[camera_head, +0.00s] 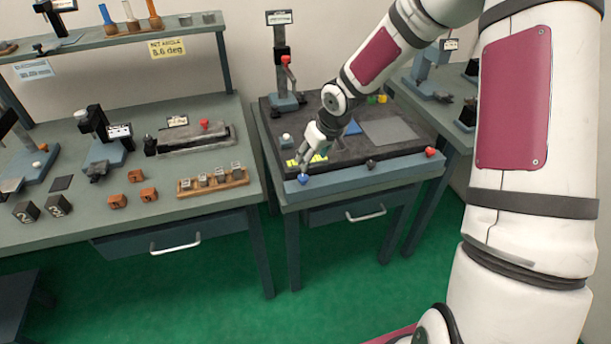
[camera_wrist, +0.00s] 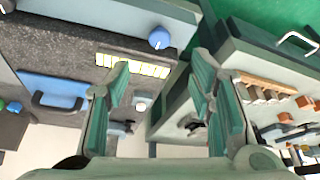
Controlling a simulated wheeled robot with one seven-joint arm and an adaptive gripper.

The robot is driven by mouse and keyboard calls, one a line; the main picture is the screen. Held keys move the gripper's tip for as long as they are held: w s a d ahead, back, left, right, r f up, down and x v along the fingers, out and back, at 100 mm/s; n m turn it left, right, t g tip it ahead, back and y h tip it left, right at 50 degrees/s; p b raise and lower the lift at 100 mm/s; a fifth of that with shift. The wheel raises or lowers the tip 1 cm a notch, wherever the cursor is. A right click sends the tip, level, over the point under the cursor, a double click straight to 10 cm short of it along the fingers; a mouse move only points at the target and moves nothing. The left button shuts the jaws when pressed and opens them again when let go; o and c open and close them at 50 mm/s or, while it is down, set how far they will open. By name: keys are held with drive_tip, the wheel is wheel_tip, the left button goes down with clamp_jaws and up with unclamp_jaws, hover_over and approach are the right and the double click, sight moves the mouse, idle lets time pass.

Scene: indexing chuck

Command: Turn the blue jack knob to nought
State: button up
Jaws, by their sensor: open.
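The blue jack knob (camera_head: 304,180) sits on the front edge of the granite-topped bench, near its left end. It also shows in the wrist view (camera_wrist: 159,38), round and blue with a pale mark on top. My gripper (camera_head: 303,165) is open, just above and behind the knob in the head view. In the wrist view my gripper's (camera_wrist: 163,66) two green fingers stand apart, with the knob beyond their tips and nothing between them. A yellow marked strip (camera_wrist: 135,66) lies beside the knob, partly covered by a finger. The knob's reading is too small to tell.
A red knob (camera_head: 430,152) is at the right end of the same front edge. A dark stand (camera_head: 281,62) with a red knob rises at the back left of the plate. A grey plate (camera_head: 395,131) lies to the right. The left bench (camera_head: 215,221) holds several blocks.

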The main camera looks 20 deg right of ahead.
sight(304, 177)
drive_tip(key=x, duration=1.1)
drive_tip(key=shift+f, duration=0.2)
drive_tip(key=c, duration=1.1)
